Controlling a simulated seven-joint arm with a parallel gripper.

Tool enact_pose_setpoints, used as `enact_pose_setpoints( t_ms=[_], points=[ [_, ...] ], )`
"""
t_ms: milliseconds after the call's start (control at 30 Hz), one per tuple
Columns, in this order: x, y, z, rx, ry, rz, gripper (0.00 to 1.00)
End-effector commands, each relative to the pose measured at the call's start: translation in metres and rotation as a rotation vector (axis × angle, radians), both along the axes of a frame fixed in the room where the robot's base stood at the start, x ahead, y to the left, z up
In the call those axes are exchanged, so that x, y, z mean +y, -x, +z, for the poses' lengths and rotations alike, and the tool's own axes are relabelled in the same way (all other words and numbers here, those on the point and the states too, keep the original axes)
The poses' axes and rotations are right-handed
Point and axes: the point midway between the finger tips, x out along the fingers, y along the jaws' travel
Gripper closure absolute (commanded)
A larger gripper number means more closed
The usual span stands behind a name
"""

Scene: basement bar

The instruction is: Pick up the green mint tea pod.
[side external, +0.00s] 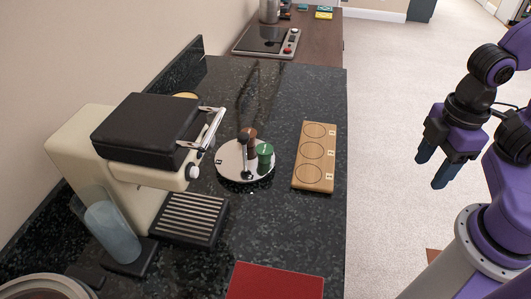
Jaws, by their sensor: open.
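The green mint tea pod (265,156) stands on a round white plate (232,168) on the dark stone counter. A brown pod or knob (249,136) and a dark-handled piece beside it stand on the same plate, close to the green pod's left. My gripper (432,171) is at the right, beyond the counter's edge and over the floor. Its two dark blue fingers are apart and point down, with nothing between them. It is well away from the pod.
A wooden board (315,186) with three marked circles lies right of the plate. A cream and black coffee machine (140,135) with a slatted tray (190,217) stands left. A red mat (275,283) lies in front. A cooktop (266,40) is at the back.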

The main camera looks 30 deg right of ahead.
Motion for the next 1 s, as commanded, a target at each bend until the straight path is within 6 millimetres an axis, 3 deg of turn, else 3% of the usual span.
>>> enact_pose_setpoints(
  t_ms=[333, 467, 633, 767, 867, 1000],
  points=[
    [0.000, -0.001, -0.001, -0.001, 0.006, 0.006, 0.30],
    [-0.003, -0.009, -0.009, -0.028, 0.090, 0.094, 0.30],
    [-0.004, -0.043, -0.027, -0.131, 0.355, 0.401, 0.30],
    [0.009, -0.076, -0.034, -0.241, 0.584, 0.695, 0.30],
    [0.031, -0.100, -0.035, -0.336, 0.745, 0.927, 0.30],
    [0.078, -0.123, -0.035, -0.483, 0.948, 1.252, 0.30]
  ],
)
